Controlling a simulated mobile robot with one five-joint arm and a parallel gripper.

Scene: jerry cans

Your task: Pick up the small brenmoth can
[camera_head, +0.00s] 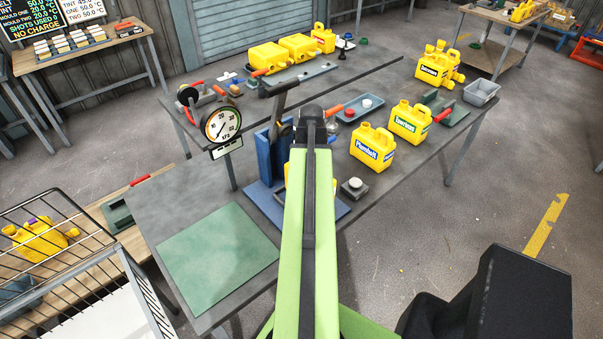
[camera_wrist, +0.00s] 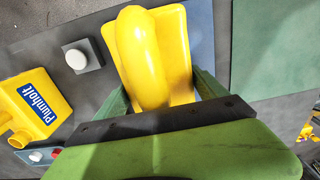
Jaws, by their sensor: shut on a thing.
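My gripper (camera_wrist: 160,92) is shut on a yellow can (camera_wrist: 150,50), with green fingers on either side of it. The can's label is hidden, so I cannot read its name. The can is over the blue plate (camera_wrist: 199,28); I cannot tell whether it touches it. In the head view my arm hides most of this can and the gripper. A yellow can labelled Plumholt (camera_head: 372,148) stands to the right of my arm. A can with a green label (camera_head: 409,122) stands behind it. More yellow cans (camera_head: 432,67) stand at the far right, labels too small to read.
A blue press stand (camera_head: 264,158) and a round dial gauge (camera_head: 221,124) are left of my arm. A grey block with a white knob (camera_head: 354,187) is close on the right. A green mat (camera_head: 217,258) lies bare at the front left. Yellow cans (camera_head: 283,52) lie at the back.

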